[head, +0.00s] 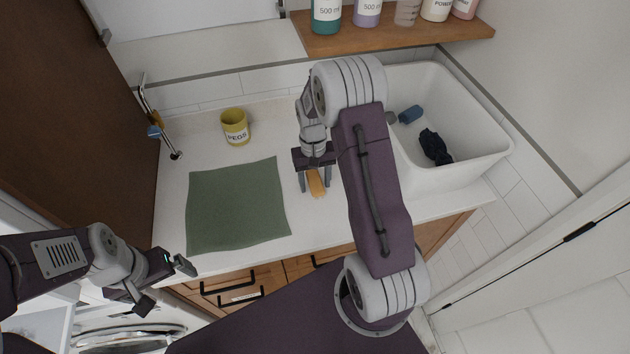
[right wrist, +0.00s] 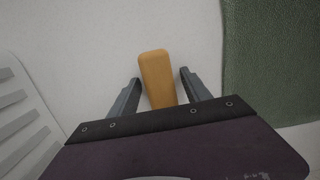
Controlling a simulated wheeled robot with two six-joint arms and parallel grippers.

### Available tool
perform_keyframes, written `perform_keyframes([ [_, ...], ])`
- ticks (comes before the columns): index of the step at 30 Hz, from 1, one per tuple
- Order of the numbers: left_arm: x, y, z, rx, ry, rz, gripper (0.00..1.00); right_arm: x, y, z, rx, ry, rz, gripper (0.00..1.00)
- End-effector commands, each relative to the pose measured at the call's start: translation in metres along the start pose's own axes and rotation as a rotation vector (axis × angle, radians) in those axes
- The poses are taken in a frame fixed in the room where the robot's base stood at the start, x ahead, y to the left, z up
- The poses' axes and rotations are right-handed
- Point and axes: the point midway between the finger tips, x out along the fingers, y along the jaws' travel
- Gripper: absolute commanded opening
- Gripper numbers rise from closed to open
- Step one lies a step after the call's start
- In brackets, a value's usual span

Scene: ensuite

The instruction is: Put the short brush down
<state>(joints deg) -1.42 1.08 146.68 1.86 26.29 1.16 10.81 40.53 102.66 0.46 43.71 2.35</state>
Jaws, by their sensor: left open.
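The short brush shows as an orange-tan block-like piece (head: 315,183) on the white counter, just right of the green mat; the rest of it is hidden under my right gripper. In the right wrist view the brush (right wrist: 157,75) lies between the two fingers of my right gripper (right wrist: 160,80). A gap shows between it and the right finger, and the left finger is very close to it. My right gripper (head: 315,180) is open around the brush, low over the counter. My left gripper (head: 168,284) is open and empty, off the counter's front edge at the lower left.
The green mat (head: 237,205) lies flat and bare. A yellow pegs cup (head: 235,127) stands behind it. A white sink (head: 470,165) at the right holds a dark cloth (head: 435,147) and a blue item (head: 411,114). A wooden shelf (head: 400,38) with bottles is at the back.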

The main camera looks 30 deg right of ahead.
Motion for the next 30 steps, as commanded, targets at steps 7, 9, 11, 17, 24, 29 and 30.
perform_keyframes([
  [7,0.0,0.0,0.0,0.0,0.0,0.0,1.0,0.0,0.0,0.0,0.0,0.0,0.0,0.58],
  [9,-0.002,0.0,0.0,0.0,0.0,0.0,1.0,-0.003,0.0,0.0,0.0,0.001,0.0,0.58],
  [11,-0.002,0.0,0.0,0.0,0.0,0.0,1.0,-0.009,0.0,0.0,0.0,0.003,0.0,0.58],
  [17,0.001,0.0,0.0,0.0,0.0,0.0,1.0,-0.057,0.0,-0.001,0.0,0.008,0.0,0.58],
  [24,0.001,0.0,0.0,0.0,0.0,0.0,1.0,-0.11,0.0,-0.001,0.0,0.003,0.0,0.58],
  [29,0.0,0.0,0.0,0.0,0.0,0.0,1.0,-0.123,0.0,0.0,0.0,0.0,0.0,0.58],
  [30,0.0,0.0,0.0,0.0,0.0,0.0,1.0,-0.124,0.0,0.0,0.0,0.0,0.0,0.58],
])
